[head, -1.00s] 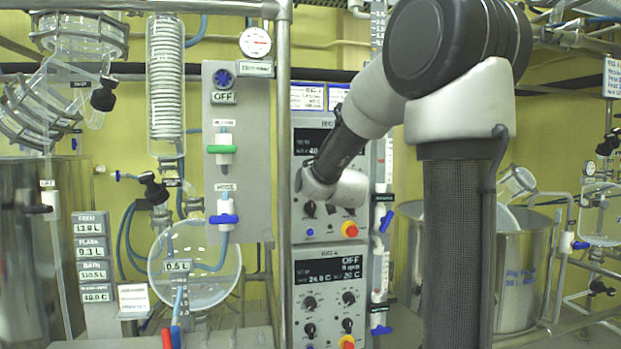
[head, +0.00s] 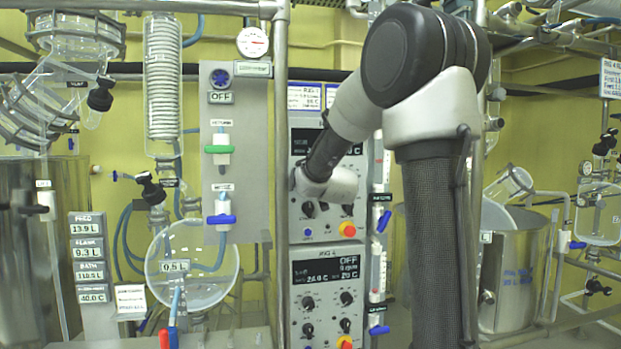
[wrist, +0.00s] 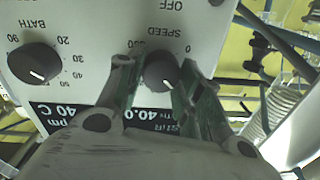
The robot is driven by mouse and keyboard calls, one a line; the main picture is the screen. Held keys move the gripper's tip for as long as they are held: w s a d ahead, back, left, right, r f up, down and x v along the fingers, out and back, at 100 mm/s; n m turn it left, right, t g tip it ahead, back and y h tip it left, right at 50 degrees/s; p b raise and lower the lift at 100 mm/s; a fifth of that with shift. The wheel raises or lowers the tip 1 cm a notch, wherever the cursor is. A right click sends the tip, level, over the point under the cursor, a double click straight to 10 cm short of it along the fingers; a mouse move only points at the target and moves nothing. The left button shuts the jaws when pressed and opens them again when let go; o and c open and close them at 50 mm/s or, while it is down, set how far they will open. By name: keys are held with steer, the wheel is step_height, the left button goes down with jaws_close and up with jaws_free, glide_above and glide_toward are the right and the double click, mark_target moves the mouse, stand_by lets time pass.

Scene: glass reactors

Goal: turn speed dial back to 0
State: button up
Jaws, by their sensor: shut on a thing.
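The speed dial (wrist: 163,74), a dark round knob with a white pointer line, sits on a white panel face under the upside-down word SPEED in the wrist view. Its 0 mark is at its upper right; the pointer line is on its lower right part. My gripper (wrist: 160,68) has one finger on each side of the dial and is shut on it. In the head view my wrist is in front of the upper control box (head: 325,226), and the fingers and the speed dial cannot be made out there.
The bath dial (wrist: 35,63) is left of my gripper in the wrist view. A red and yellow button (head: 347,229) is low on the upper box. A lower control box (head: 325,268) reads OFF. A metal post (head: 281,170) and blue-handled valves (head: 384,221) flank the boxes.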

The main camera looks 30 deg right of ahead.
steer(key=shift+n, duration=0.3)
steer(key=shift+w+a+n+g+h, duration=0.1)
steer(key=shift+a+n+g+h, duration=0.1)
steer(key=shift+n, duration=3.95)
steer(key=shift+a+n+g+h, duration=0.1)
steer(key=shift+n+g+h, duration=0.1)
steer(key=shift+n, duration=3.95)
steer(key=o, duration=1)
steer(key=shift+o, duration=0.2)
steer(key=v, duration=1.2)
